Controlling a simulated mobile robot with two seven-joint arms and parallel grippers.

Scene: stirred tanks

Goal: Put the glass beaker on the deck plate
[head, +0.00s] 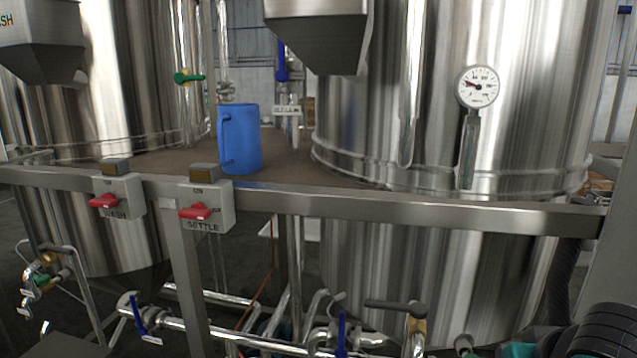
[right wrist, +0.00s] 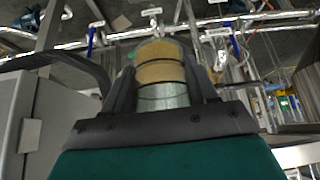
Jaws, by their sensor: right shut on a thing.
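My right gripper (right wrist: 162,80) is shut on the glass beaker (right wrist: 161,72) in the right wrist view. The beaker looks clear and greyish near the palm and yellowish-tan further out, with dark lines around it; one finger lies on each side. The beaker cannot be made out in the head view. The deck plate (head: 345,181) is the brown flat surface between the steel tanks in the head view, behind a steel front rail. My left gripper is not in view.
A blue jug (head: 241,140) stands on the deck plate near its front edge. Switch boxes with red handles, WASH (head: 118,197) and SETTLE (head: 206,205), hang on the front rail (head: 400,207). Large tanks (head: 450,130) flank the plate. Pipes with valves run below. Bare plate shows right of the jug.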

